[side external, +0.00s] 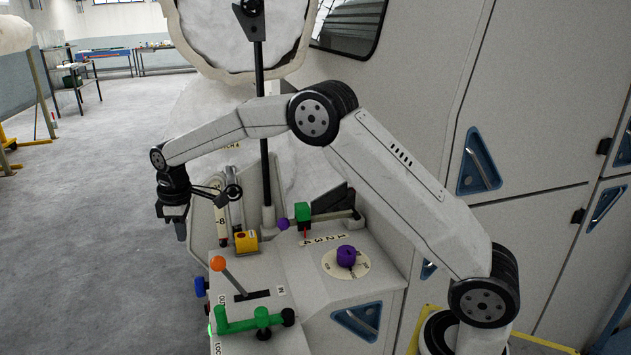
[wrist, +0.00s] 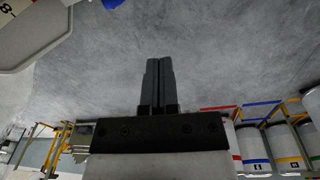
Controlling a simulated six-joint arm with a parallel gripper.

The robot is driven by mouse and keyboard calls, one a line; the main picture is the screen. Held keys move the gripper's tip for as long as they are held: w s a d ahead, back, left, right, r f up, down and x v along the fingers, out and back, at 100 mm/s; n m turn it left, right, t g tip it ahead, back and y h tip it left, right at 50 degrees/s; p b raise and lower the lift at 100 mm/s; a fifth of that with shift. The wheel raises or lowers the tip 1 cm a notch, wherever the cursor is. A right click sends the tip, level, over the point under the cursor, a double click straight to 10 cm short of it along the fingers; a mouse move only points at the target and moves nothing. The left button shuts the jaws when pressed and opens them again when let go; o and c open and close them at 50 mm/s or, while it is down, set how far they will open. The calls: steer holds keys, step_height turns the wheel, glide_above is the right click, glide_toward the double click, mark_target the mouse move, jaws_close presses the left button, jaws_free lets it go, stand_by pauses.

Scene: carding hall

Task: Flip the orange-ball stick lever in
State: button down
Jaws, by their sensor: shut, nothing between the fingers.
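The orange-ball stick lever (side external: 219,264) stands on the front left of the console top in the side external view. Its stick leans up and left from a dark slot, with an "IN" label to the right of the slot. My gripper (side external: 180,232) hangs pointing down, up and left of the orange ball, apart from it and beyond the console's left edge. In the wrist view my gripper (wrist: 159,62) has its two fingers together with nothing between them, over grey floor. The lever does not show in the wrist view.
A green handle (side external: 240,323) lies in front of the lever. A yellow block (side external: 246,241), a purple knob (side external: 346,256) and a green block slider (side external: 303,212) stand behind or right. A blue knob (side external: 201,286) juts from the left side. Open floor (side external: 110,240) lies left.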

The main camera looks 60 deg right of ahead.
step_height(320, 180, down, 9)
steer(key=s+d, duration=0.2)
steer(key=shift+s+d+r, duration=0.15)
steer(key=shift+s+r, duration=0.05)
steer(key=shift+s, duration=0.05)
stand_by(0.7)
steer(key=shift+s+d+r, duration=0.1)
stand_by(0.5)
steer(key=shift+s+d+r, duration=0.15)
